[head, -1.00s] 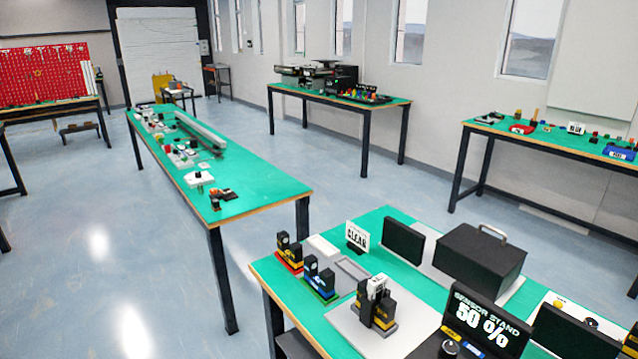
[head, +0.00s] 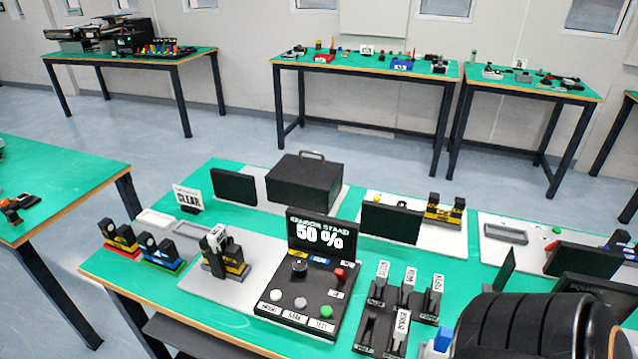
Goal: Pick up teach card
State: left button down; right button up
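Several small white cards stand in black slotted holders at the front centre right of the near table. One card (head: 401,322) stands in the front row, and others (head: 384,269), (head: 410,276), (head: 438,279) stand behind it. Their lettering is too small to read surely, so I cannot tell which is the teach card. Another small white card (head: 216,236) is at the black and yellow sensor block on the left. Neither gripper shows in the head view.
The sensor stand (head: 322,234) reads "50 %" and has a knob and buttons. A CLEAR sign (head: 188,199), a black case (head: 304,182) and black panels stand behind. A large dark rounded form (head: 525,325) blocks the lower right. Other green tables line the wall.

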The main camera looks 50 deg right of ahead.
aim_at(217, 238)
jog(key=z, duration=2.1)
jog(key=j+z, duration=0.2)
jog(key=z, duration=0.55)
jog(key=k+j+z, duration=0.15)
jog(key=j+z, duration=0.2)
jog(key=k+j+z, duration=0.5)
jog(key=j, duration=0.25)
jog(key=k+j+z, duration=0.15)
jog(key=k+j, duration=0.15)
jog(key=k, duration=0.05)
